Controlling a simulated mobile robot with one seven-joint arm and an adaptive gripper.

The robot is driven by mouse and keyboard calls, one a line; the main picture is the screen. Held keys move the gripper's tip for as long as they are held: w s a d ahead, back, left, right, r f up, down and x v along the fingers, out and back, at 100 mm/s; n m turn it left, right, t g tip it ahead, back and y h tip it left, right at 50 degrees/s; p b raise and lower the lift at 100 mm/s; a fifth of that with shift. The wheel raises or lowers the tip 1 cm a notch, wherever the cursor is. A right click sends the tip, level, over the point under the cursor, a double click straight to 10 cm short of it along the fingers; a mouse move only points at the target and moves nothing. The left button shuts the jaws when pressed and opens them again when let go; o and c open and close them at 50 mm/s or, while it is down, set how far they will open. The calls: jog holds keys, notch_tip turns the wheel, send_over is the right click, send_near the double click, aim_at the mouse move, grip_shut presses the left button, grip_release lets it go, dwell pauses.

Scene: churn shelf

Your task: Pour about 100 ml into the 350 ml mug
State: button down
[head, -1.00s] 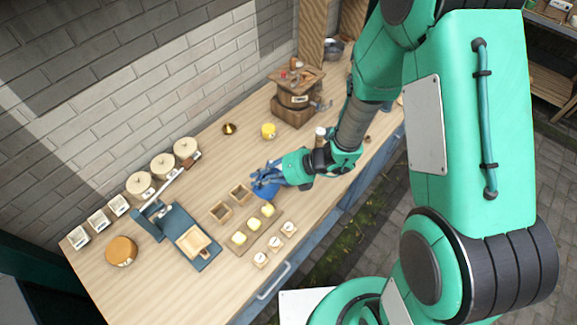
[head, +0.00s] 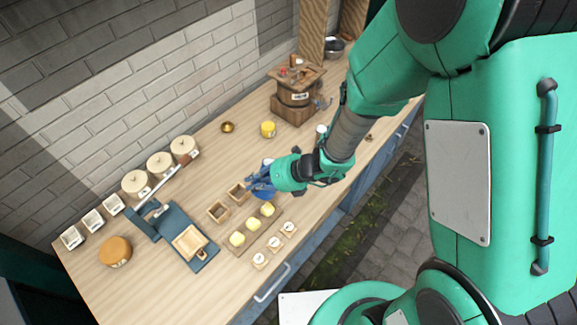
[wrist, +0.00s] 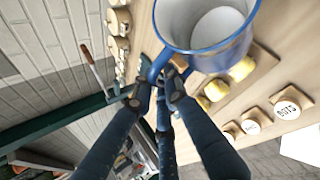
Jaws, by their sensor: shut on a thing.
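A blue-rimmed vessel with a handle, like a mug or jug, fills the top of the wrist view (wrist: 232,52). My gripper (wrist: 162,88) is shut on its handle. A pale round surface shows inside; I cannot tell whether it is liquid or the bottom. In the head view my gripper (head: 270,180) is low over the middle of the counter, and the blue vessel (head: 262,189) is mostly hidden by the fingers. A yellow mug-like cup (head: 268,130) stands apart, farther back. I cannot read any volume mark on either vessel.
Bare counter (head: 205,160) shows behind the boxes.

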jog(key=shift+s+a+f+n+t+h+b, duration=0.35)
jog(key=shift+s+a+b, duration=0.25)
jog(key=shift+b, duration=0.75)
jog(key=s+a+f+t+h+b, duration=0.1)
jog(key=b, duration=0.4)
jog(key=shift+s+a+f+n+b, duration=0.15)
jog(key=shift+f+n+b, duration=0.05)
jog(key=shift+n+b, duration=0.2)
jog(key=s+a+f+t+h+b, duration=0.1)
jog(key=b, duration=0.5)
jog(key=shift+f+n, duration=0.2)
jog(key=shift+n, duration=0.05)
jog(key=b, duration=0.3)
jog(key=shift+s+a+f+t+h, duration=0.15)
jog(key=shift+s+t+h, duration=0.05)
jog(key=shift+t+h, duration=0.05)
jog(key=shift+r+n, duration=0.2)
jog(key=shift+n, duration=0.1)
jog(key=shift+s+a+f+t+h, duration=0.2)
jog(key=shift+s+f+t+h, duration=0.1)
jog(key=shift+t, duration=0.1)
